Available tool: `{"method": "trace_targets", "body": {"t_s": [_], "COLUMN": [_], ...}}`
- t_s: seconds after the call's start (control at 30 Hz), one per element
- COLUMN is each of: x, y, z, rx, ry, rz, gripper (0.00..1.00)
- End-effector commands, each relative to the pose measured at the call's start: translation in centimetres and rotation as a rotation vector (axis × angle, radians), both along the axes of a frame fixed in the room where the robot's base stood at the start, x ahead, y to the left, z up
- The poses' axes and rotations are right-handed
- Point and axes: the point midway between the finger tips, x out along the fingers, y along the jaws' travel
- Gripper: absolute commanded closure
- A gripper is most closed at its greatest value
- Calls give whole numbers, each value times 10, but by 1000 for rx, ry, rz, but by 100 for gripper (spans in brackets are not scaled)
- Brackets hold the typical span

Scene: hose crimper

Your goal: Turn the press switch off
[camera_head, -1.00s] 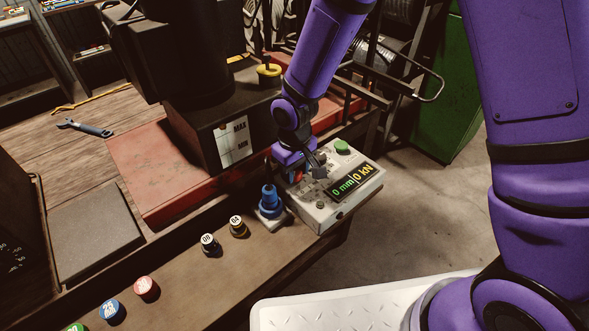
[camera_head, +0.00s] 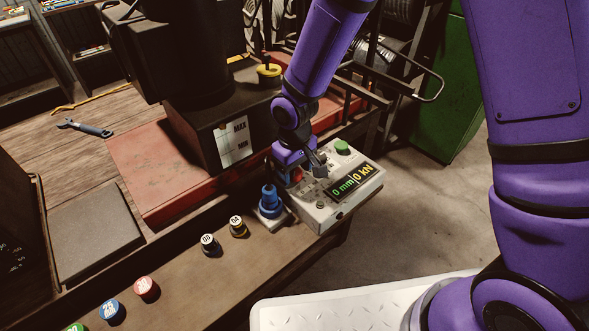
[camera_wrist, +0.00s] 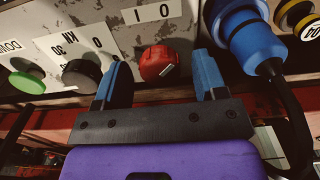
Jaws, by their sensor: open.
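The press control box (camera_head: 312,213) is a pale panel at the table's edge, with a display reading 0 mm and 0 kN. In the wrist view its red rotary switch (camera_wrist: 158,63) sits near the labels 0 and I, which appear upside down; the knob bears a short white mark towards the lower right. I cannot tell for sure which label it points to. My gripper (camera_wrist: 159,72) is open, with one blue finger on each side of the red switch and visible gaps between. In the head view my gripper (camera_head: 308,170) is over the box and partly hides the switch.
A black knob (camera_wrist: 82,75) and a green button (camera_wrist: 27,79) lie left of the switch in the wrist view. A blue plug (camera_wrist: 250,42) with a black cable stands close to the right finger. Several coloured dies, including a red one (camera_head: 146,288), stand along the bench.

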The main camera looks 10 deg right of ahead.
Motion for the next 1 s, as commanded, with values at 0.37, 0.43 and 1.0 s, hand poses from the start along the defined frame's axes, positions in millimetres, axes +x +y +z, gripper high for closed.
{"method": "trace_targets", "body": {"t_s": [0.37,0.43,1.0], "x": [1,2,0], "y": [0,0,0], "z": [59,72,105], "rx": [3,3,1], "ry": [-5,-5,-1], "rz": [-1,-1,0], "gripper": [35,35,35]}}
